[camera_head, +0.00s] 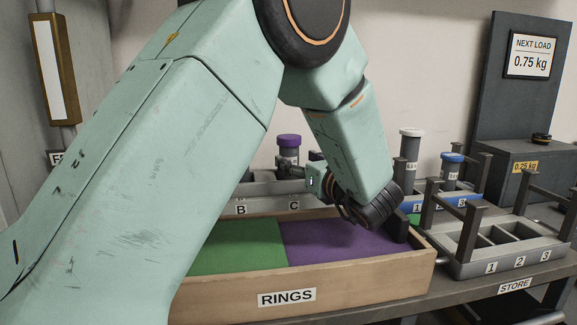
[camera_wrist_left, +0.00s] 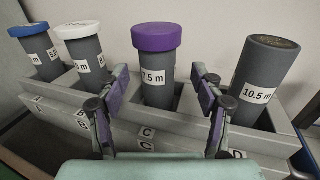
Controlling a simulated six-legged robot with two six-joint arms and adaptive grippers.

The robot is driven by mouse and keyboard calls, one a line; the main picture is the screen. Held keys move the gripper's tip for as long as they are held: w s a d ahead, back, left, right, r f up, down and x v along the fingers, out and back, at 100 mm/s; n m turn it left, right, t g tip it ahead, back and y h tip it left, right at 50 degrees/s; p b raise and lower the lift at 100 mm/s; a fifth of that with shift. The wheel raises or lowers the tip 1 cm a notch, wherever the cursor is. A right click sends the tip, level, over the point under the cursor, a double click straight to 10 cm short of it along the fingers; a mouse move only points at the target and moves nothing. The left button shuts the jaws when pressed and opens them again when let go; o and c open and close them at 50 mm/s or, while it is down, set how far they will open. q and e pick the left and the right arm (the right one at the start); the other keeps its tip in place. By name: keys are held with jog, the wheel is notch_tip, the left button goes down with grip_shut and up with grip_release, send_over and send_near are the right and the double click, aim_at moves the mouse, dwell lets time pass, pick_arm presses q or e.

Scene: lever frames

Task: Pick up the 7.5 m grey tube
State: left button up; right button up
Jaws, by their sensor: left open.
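The grey tube labelled 7.5 m, with a purple cap, stands upright in the rack near mark C in the left wrist view (camera_wrist_left: 157,75). In the head view its purple cap (camera_head: 289,141) shows beyond my arm. My left gripper (camera_head: 318,180) is open and reaches towards the rack. In the left wrist view its two purple-padded fingers (camera_wrist_left: 160,92) appear on either side of the tube, with gaps to it. I cannot tell how far the fingertips are from it in depth. My right gripper is not in view.
A 10.5 m tube (camera_wrist_left: 262,80) stands right of it; white-capped (camera_wrist_left: 86,50) and blue-capped (camera_wrist_left: 40,52) tubes stand left. The RINGS tray (camera_head: 350,285) lies in front. At right are a posted holder (camera_head: 470,265) and another with capped tubes (camera_head: 410,160).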

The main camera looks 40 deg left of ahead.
aim_at(294, 157)
pick_arm(q)
jog(key=b+x, duration=0.1)
jog(key=x, duration=0.2)
jog(key=shift+s+a, duration=0.15)
jog(key=shift+a, duration=0.1)
jog(key=shift+w+a, duration=0.3)
jog(key=shift+a, duration=0.15)
jog(key=shift+s, duration=0.1)
jog(key=shift+c, duration=0.4)
grip_shut()
